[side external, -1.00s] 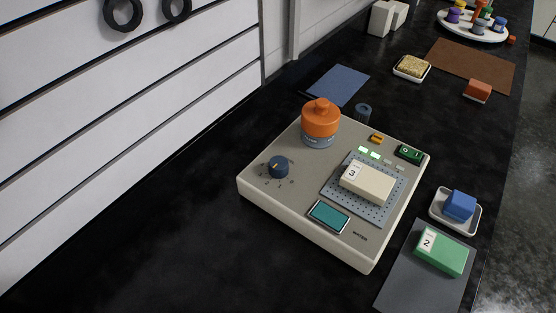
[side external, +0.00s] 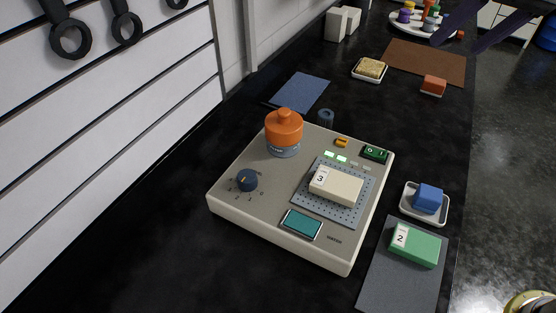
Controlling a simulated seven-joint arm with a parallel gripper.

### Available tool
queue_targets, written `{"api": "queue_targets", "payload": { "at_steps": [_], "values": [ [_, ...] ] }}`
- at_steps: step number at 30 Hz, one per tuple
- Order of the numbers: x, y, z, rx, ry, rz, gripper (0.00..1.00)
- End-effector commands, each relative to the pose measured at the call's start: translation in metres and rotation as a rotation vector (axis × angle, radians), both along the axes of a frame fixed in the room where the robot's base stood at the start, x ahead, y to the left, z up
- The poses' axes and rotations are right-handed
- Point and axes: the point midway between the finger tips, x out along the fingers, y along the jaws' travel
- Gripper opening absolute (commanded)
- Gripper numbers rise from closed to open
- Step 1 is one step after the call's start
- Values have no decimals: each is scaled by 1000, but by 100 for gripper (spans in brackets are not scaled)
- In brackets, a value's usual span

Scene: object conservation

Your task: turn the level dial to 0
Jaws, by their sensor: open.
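The level dial (side external: 247,180) is a dark blue round knob on the left part of a beige device (side external: 240,205). Small marks ring it, and its light pointer line faces away from the camera; the mark labels are too small to read. My gripper (side external: 484,40) shows only in part, as dark prongs at the top right edge. It is open and empty, far from the dial and touching nothing.
On the device stand an orange-topped jar (side external: 284,135), a cream block marked 3 (side external: 336,187) on a perforated plate, a teal screen (side external: 302,223) and a green switch (side external: 375,154). A green block marked 2 (side external: 414,245) and a blue block (side external: 428,197) lie to the right.

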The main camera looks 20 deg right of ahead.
Motion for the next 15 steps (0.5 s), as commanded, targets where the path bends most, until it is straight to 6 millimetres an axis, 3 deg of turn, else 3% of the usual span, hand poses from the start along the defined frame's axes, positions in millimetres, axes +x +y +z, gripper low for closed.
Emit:
{"api": "queue_targets", "payload": {
  "at_steps": [1, 3, 7, 12, 15],
  "values": [
    [16, 28, -3, -5, 10, 28, 78],
    [32, 65, -9, -9, 21, 58, 78],
    [51, 142, -30, -30, 40, 135, 78],
    [47, 238, -74, -82, 73, 272, 78],
    [32, 279, -103, -114, 100, 342, 78]
  ]
}}
